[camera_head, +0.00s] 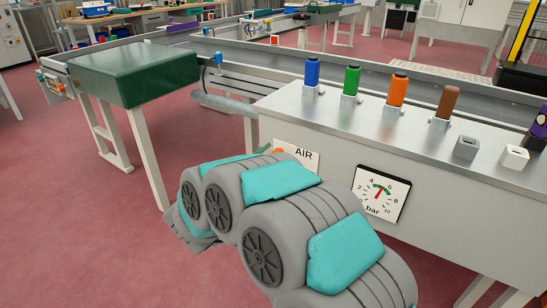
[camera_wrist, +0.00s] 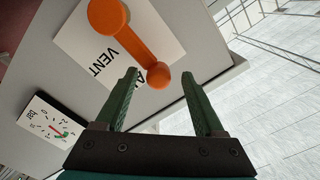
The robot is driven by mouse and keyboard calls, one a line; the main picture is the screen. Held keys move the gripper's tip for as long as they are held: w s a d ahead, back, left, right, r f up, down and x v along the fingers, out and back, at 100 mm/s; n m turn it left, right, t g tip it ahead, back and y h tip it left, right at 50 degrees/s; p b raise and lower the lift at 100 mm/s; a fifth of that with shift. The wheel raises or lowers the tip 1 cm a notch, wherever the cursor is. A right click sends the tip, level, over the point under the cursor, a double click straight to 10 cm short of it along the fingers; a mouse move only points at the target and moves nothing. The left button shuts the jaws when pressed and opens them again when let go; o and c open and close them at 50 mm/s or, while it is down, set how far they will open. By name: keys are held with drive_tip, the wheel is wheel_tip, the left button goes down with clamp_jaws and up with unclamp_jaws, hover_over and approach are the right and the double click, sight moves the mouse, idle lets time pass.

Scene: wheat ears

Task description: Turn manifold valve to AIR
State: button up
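The manifold valve is an orange lever with a round end at each side, in the wrist view (camera_wrist: 135,42). It sits on a white label plate (camera_wrist: 75,40) reading "VENT", with a second word partly covered by the lever. My gripper (camera_wrist: 160,74) is open, its two green fingers on either side of the lever's smaller round end; contact cannot be told. In the head view the label plate shows "AIR" (camera_head: 306,155) on the panel front, with only a bit of the orange lever (camera_head: 279,151) visible. My arm hides the rest and my gripper there.
A pressure gauge (camera_head: 381,193) is mounted beside the label, and also shows in the wrist view (camera_wrist: 52,128). Blue, green, orange and brown handled items (camera_head: 312,72) stand in holders on the bench top (camera_head: 300,105). A green-topped stand (camera_head: 135,70) is at left.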

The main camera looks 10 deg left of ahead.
drive_tip(key=v, duration=0.6)
drive_tip(key=shift+b, duration=0.3)
drive_tip(key=w+a+r+n+g+y, duration=0.1)
drive_tip(key=w+a+r+n+y, duration=0.3)
drive_tip(key=y, duration=0.4)
drive_tip(key=s+d+f+n+g, duration=0.3)
drive_tip(key=s+d+g, duration=0.2)
drive_tip(key=s+d, duration=0.6)
drive_tip(key=s+d+f+n+g, duration=0.3)
drive_tip(key=s+d+g, duration=0.3)
drive_tip(key=s+d, duration=0.6)
drive_tip(key=s+d+f+n+g+h, duration=0.1)
drive_tip(key=s+d+f+n+g, duration=0.2)
drive_tip(key=s+d, duration=0.9)
drive_tip(key=s+g, duration=0.3)
drive_tip(key=s, duration=0.3)
drive_tip(key=shift+s+f, duration=0.15)
